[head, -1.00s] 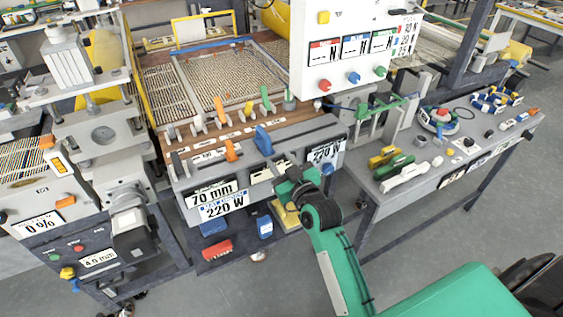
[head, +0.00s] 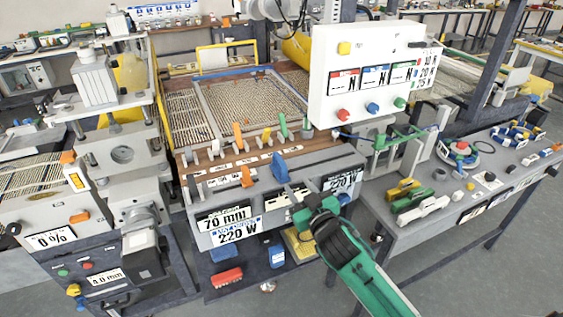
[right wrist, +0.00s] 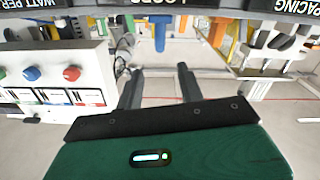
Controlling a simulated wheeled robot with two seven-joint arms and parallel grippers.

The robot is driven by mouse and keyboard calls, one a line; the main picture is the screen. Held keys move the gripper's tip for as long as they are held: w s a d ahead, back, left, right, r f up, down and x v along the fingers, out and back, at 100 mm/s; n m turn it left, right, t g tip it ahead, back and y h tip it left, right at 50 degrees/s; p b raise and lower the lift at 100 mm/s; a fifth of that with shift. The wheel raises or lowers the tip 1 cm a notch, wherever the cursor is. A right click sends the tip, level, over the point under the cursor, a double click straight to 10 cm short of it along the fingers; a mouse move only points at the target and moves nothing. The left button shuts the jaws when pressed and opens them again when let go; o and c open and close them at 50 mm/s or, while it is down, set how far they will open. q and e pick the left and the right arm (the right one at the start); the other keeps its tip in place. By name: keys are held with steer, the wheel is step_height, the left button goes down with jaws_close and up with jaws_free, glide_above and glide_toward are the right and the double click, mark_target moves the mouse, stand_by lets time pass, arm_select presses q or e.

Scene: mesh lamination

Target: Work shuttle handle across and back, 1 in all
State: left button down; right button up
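On the front of the heating bench, a blue upright handle (head: 280,167) and an orange handle (head: 247,176) stand on the slotted rail. I cannot tell for sure which is the shuttle handle. My right gripper (head: 307,203) is at the bench front, below and right of the blue handle, close to the front panel. In the right wrist view my right gripper (right wrist: 160,80) has its two fingers apart with nothing between them. A blue handle (right wrist: 159,32) shows beyond the fingers there, apart from them. My left gripper is not in view.
The mesh frame (head: 250,100) lies behind the rail. A white control box (head: 370,80) with coloured knobs stands to the right, above the bench. A side table (head: 470,185) with coloured tools is further right. A press (head: 122,155) stands at the left. A red block (head: 227,277) lies low.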

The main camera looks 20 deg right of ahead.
mark_target(285, 167)
steer(key=w+p, duration=0.1)
steer(key=w, duration=0.2)
steer(key=w+p, duration=0.1)
steer(key=w, duration=0.3)
steer(key=w+p, duration=0.1)
steer(key=w, duration=0.2)
steer(key=shift+w+a+r, duration=0.1)
steer(key=shift+w+a, duration=0.15)
steer(key=shift+a, duration=0.15)
steer(key=shift+w+a, duration=0.1)
steer(key=shift+w, duration=0.75)
jaws_close()
